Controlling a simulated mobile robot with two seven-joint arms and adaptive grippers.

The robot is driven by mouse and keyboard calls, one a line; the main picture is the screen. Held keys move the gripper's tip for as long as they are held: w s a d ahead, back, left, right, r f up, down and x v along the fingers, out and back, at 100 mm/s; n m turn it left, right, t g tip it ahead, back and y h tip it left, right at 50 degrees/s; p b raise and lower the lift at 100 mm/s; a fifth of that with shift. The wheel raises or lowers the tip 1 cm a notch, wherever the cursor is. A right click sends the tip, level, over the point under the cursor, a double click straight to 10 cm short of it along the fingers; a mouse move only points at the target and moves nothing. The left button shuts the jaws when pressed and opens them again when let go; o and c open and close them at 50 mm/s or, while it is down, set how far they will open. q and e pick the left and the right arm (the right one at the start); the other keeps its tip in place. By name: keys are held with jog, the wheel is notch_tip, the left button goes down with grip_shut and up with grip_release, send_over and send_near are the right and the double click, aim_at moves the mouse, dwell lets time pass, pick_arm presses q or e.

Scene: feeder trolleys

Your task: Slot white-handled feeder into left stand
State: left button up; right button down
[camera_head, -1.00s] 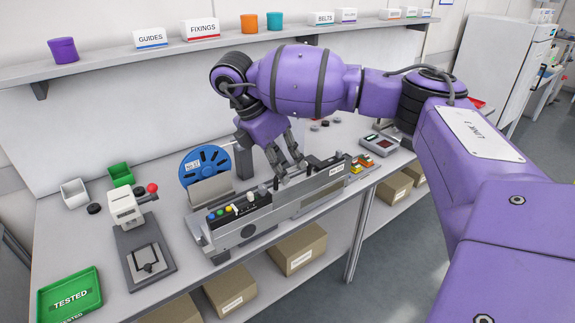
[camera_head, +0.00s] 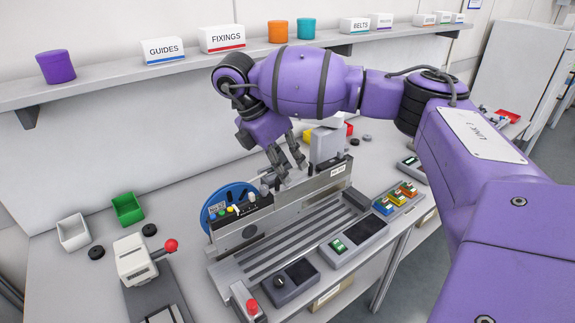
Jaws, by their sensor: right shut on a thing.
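My right gripper (camera_head: 285,172) is shut on the top of a long grey feeder (camera_head: 283,211) and holds it upright. Its grip area is mostly hidden by the fingers. The feeder has coloured buttons and a small white part on its left end and a white label near its right end. It is along the rear side of a grey slotted stand (camera_head: 300,246), whose bare parallel grooves show in front of it. I cannot tell whether its lower edge is in a groove or above it. My left gripper is not in view.
A blue reel (camera_head: 222,198) stands close behind the feeder's left end. Dark switch boxes (camera_head: 291,283), a green-lit panel (camera_head: 352,238) and coloured buttons (camera_head: 397,197) line the stand's front. A red-knobbed lever press (camera_head: 135,260) and small bins (camera_head: 127,209) are left.

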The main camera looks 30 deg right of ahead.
aim_at(289, 195)
jog(key=shift+s+f, duration=0.25)
jog(key=shift+f, duration=0.15)
notch_tip(289, 195, down, 6)
jog(key=shift+w+r+b, duration=0.1)
jog(key=shift+b, duration=0.55)
jog(key=shift+f, duration=0.35)
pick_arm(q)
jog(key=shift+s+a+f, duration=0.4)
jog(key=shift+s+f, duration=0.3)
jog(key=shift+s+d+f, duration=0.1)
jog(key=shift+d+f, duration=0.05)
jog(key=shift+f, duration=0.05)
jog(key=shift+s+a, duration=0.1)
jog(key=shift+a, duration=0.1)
pick_arm(e)
jog(key=shift+f, duration=0.35)
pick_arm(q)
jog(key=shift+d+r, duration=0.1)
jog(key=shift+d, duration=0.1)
pick_arm(e)
jog(key=shift+f, duration=0.35)
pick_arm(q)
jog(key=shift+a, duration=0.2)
pick_arm(e)
jog(key=shift+f, duration=0.15)
jog(key=shift+f, duration=0.25)
